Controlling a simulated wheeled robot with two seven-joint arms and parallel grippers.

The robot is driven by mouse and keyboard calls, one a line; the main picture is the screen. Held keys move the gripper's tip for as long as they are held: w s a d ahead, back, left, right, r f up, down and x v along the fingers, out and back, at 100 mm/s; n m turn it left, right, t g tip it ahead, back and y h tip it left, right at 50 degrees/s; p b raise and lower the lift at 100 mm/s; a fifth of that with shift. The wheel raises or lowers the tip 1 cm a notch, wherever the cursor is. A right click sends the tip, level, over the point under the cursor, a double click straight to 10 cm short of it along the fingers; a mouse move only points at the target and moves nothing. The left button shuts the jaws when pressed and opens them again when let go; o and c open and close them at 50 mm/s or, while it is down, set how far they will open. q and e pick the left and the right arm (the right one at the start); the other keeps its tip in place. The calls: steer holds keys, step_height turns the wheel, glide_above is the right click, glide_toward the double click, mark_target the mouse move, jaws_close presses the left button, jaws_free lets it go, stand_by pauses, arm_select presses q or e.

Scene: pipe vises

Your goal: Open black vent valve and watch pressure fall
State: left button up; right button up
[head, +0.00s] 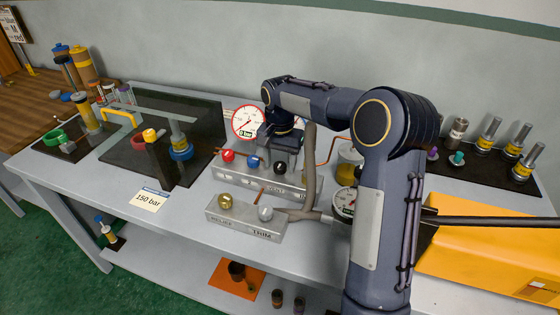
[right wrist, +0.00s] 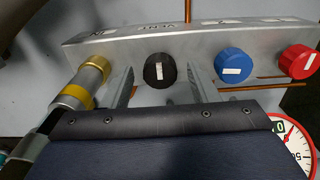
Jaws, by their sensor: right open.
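The black valve knob (head: 281,168) is on the upper silver manifold block (head: 262,181), right of the blue knob (head: 252,161) and red knob (head: 228,155). In the right wrist view the black knob (right wrist: 160,70) has an upright white mark and lies between the two open fingers of my right gripper (right wrist: 160,88); contact cannot be told. In the head view my right gripper (head: 281,146) is just behind the knobs, its fingers largely hidden. A round pressure gauge (head: 246,122) stands behind the block; its label seems to read 0 bar. My left gripper is out of view.
A lower block (head: 245,222) with brass and silver knobs sits in front, with a second gauge (head: 344,202) to its right. A "150 bar" card (head: 151,199) lies at the table's front.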

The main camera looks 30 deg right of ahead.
steer(key=shift+c, duration=0.4)
steer(key=c, duration=0.9)
steer(key=shift+r+n, duration=0.1)
steer(key=shift+n, duration=0.3)
steer(key=n+p, duration=0.2)
steer(key=shift+n, duration=0.4)
steer(key=n+p, duration=0.1)
steer(key=n, duration=0.2)
steer(key=shift+n, duration=0.3)
steer(key=n+p, duration=0.1)
steer(key=n, duration=0.3)
steer(key=shift+p, duration=0.3)
steer(key=n+p, duration=0.1)
steer(key=n, duration=0.3)
steer(key=shift+n, duration=0.6)
